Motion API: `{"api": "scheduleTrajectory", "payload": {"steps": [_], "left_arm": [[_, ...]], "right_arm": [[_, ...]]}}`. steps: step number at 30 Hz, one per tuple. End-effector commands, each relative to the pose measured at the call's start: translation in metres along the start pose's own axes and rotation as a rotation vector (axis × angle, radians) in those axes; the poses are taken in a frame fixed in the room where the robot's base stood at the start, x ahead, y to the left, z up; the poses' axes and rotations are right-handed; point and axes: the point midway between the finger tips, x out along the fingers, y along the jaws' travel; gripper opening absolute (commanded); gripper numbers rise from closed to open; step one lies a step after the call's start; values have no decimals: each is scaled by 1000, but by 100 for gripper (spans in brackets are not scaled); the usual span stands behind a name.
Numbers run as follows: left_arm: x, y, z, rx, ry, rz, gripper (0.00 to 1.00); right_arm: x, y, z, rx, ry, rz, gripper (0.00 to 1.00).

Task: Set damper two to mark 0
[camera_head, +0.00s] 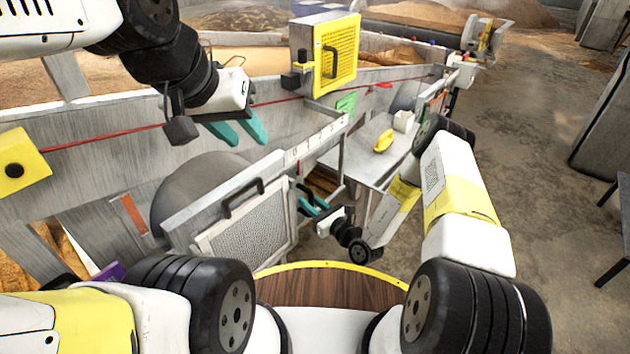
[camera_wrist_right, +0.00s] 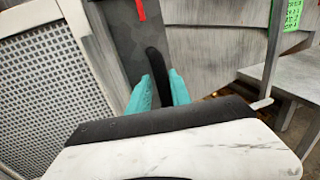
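A grey panel (camera_head: 228,197) with a perforated mesh face (camera_head: 250,228) and a black bar handle on top (camera_head: 243,196) stands in front of me. A white strip with small marks (camera_head: 316,143) runs along its upper right; its digits are too small to read. My right gripper (camera_head: 313,207) is beside the panel's right edge. In the right wrist view its teal fingers (camera_wrist_right: 162,92) are open on either side of a black handle (camera_wrist_right: 157,70); contact cannot be told. My left gripper (camera_head: 240,130) is open and empty above the panel. No damper number is readable.
A yellow box with a handle (camera_head: 336,60) stands at the back. A yellow object (camera_head: 383,141) lies on a grey side table (camera_head: 350,158) at right. A red line (camera_head: 110,137) runs along the grey wall. The floor at right (camera_head: 530,130) is largely clear.

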Motion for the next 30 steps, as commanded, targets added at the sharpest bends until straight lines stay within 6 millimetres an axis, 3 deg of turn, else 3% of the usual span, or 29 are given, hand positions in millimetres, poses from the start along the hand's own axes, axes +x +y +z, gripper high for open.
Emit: {"api": "scheduleTrajectory", "payload": {"steps": [2, 13, 24, 30], "left_arm": [[0, 0, 0, 0, 0, 0, 36], [0, 0, 0, 0, 0, 0, 36], [0, 0, 0, 0, 0, 0, 36], [0, 0, 0, 0, 0, 0, 36]], "right_arm": [[-1, 2, -1, 4, 3, 4, 38], [-4, -1, -1, 2, 2, -2, 38], [-62, 0, -1, 4, 4, -2, 38], [-78, 1, -1, 2, 3, 1, 38]]}}
